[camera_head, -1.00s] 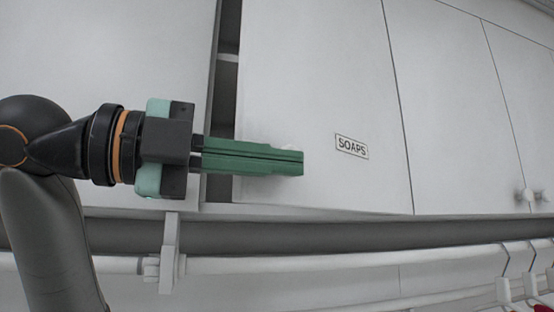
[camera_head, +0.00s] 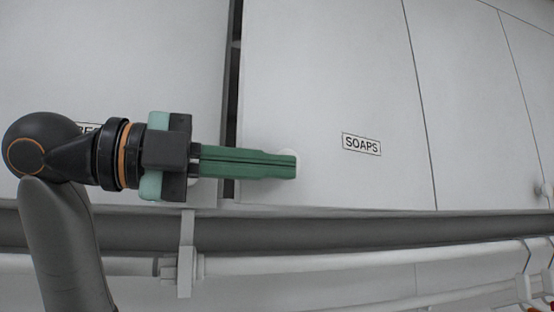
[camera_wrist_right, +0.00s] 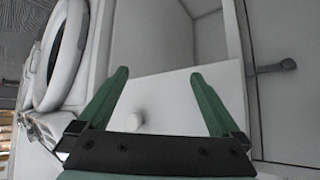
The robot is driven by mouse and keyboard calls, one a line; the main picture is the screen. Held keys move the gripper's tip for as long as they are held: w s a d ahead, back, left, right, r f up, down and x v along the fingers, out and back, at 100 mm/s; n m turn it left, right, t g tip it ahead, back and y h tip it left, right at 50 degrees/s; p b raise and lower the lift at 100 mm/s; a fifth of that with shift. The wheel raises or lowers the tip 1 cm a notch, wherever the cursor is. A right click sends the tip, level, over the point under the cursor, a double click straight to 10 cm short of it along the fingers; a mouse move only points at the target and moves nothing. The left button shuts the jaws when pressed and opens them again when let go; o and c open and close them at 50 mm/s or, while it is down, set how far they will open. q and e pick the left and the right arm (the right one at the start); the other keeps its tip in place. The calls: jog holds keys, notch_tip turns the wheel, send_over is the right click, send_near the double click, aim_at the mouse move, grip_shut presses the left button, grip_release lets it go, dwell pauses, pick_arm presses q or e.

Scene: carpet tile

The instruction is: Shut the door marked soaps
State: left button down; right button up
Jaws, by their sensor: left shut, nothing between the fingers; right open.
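The white door marked SOAPS (camera_head: 330,85) fills the middle of the head view, with its label (camera_head: 361,145) at the lower right. A narrow dark gap shows along its left edge, so it stands slightly open. My left gripper (camera_head: 295,166) is shut and empty, and lies across the gap with its tips in front of the door's lower left part. My right gripper (camera_wrist_right: 159,73) is open and empty in the right wrist view.
A neighbouring white door (camera_head: 120,60) is at the left, its label mostly hidden by my left arm. A rail (camera_head: 330,262) runs below the cabinets, with hangers at the right. The right wrist view shows a white panel with a knob (camera_wrist_right: 134,119) and a round white-rimmed opening (camera_wrist_right: 60,65).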

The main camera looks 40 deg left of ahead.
pick_arm(q)
jog(key=shift+w+a, duration=0.1)
jog(key=shift+a, duration=0.45)
jog(key=shift+w, duration=0.1)
dwell(0.3)
